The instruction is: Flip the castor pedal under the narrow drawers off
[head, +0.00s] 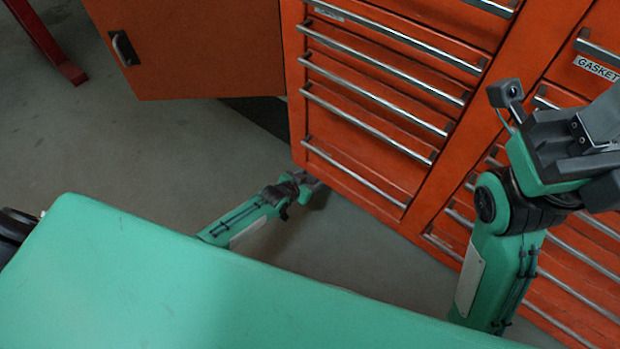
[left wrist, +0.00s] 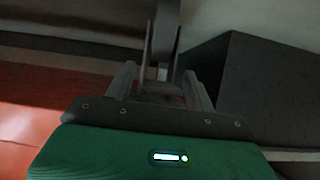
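The column of wide-handled orange drawers (head: 385,85) stands in the middle of the head view. My left gripper (head: 310,183) is low, at that cabinet's near bottom-left corner. A dark castor (head: 319,196) shows in part just beside it; its pedal cannot be made out there. In the left wrist view the two fingers of my left gripper (left wrist: 160,82) stand apart. A dark grey upright part (left wrist: 163,40), seemingly of the castor, stands ahead between them; contact cannot be told. My right gripper (head: 598,125) is high at the right, its fingers unclear.
An orange door (head: 190,45) with a handle hangs at the upper left. More drawers with a GASKET label (head: 597,68) are at the right. A dark block (left wrist: 265,85) fills the right of the left wrist view. Bare floor (head: 130,150) lies left of the cabinet.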

